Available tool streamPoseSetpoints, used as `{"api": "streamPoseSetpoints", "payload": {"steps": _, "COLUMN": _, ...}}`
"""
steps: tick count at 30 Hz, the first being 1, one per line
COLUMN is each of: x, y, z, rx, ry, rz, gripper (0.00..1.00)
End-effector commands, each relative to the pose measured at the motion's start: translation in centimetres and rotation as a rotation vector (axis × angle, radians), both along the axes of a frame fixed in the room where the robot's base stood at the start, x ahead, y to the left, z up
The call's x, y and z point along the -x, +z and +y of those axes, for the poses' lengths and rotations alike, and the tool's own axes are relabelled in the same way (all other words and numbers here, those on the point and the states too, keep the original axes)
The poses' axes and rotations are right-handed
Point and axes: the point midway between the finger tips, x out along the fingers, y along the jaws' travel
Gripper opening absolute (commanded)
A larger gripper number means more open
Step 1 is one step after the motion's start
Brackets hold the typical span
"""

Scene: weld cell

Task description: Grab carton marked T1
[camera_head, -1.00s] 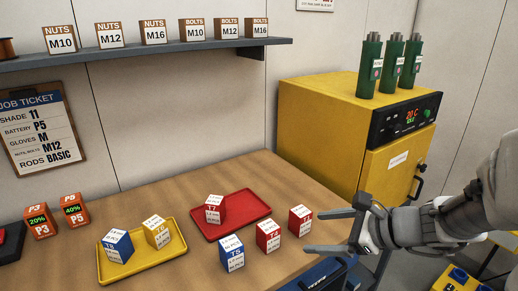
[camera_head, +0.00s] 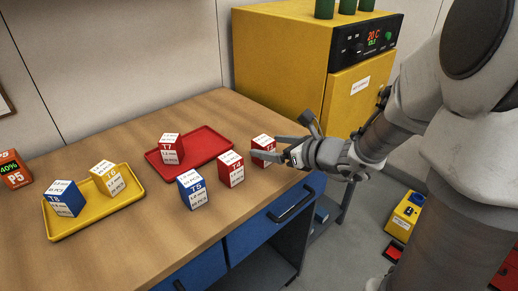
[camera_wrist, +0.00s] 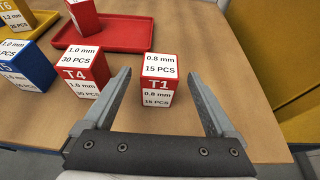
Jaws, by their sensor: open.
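The carton marked T1 (camera_wrist: 159,79) is a small red and white box, with "0.8 mm" and "15 PCS" on its labels. It stands on the table near the right edge. In the head view T1 (camera_head: 262,146) is partly hidden behind my gripper. My gripper (camera_wrist: 165,78) is open and empty in the wrist view, with one finger on each side of T1 and a gap on both sides. The head view shows my gripper (camera_head: 264,149) reaching in from the right at T1. The red carton T4 (camera_wrist: 82,70) stands just left of my left finger.
Blue carton T5 (camera_head: 193,190) stands left of T4. Red tray (camera_head: 212,142) holds carton T7 (camera_head: 171,149). Yellow tray (camera_head: 92,222) holds T6 (camera_head: 107,178) and blue T8 (camera_head: 64,199). A yellow oven (camera_head: 285,60) stands behind the table's right end.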

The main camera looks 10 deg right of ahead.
Motion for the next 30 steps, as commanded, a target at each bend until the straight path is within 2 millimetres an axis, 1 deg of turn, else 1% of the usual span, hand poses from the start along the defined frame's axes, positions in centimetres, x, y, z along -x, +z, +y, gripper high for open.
{"api": "streamPoseSetpoints", "payload": {"steps": 5, "x": -0.9, "y": -0.4, "z": 0.6, "rx": 0.001, "ry": 0.0, "rz": 0.0, "gripper": 0.91}}
{"api": "streamPoseSetpoints", "payload": {"steps": 12, "x": -3.8, "y": -1.3, "z": 2.4, "rx": -0.002, "ry": 0.001, "rz": 0.0, "gripper": 0.91}}
{"api": "streamPoseSetpoints", "payload": {"steps": 15, "x": -4.5, "y": -1.6, "z": 2.9, "rx": -0.002, "ry": 0.001, "rz": 0.0, "gripper": 0.91}}
{"api": "streamPoseSetpoints", "payload": {"steps": 23, "x": -4.8, "y": -1.5, "z": 3.0, "rx": 0.0, "ry": -0.001, "rz": 0.0, "gripper": 0.91}}
{"api": "streamPoseSetpoints", "payload": {"steps": 24, "x": -4.8, "y": -1.5, "z": 3.0, "rx": 0.0, "ry": -0.001, "rz": 0.0, "gripper": 0.88}}
{"api": "streamPoseSetpoints", "payload": {"steps": 26, "x": -4.8, "y": -1.5, "z": 3.0, "rx": 0.0, "ry": -0.001, "rz": 0.0, "gripper": 0.77}}
{"api": "streamPoseSetpoints", "payload": {"steps": 30, "x": -4.8, "y": -1.5, "z": 3.0, "rx": 0.0, "ry": -0.001, "rz": 0.0, "gripper": 0.52}}
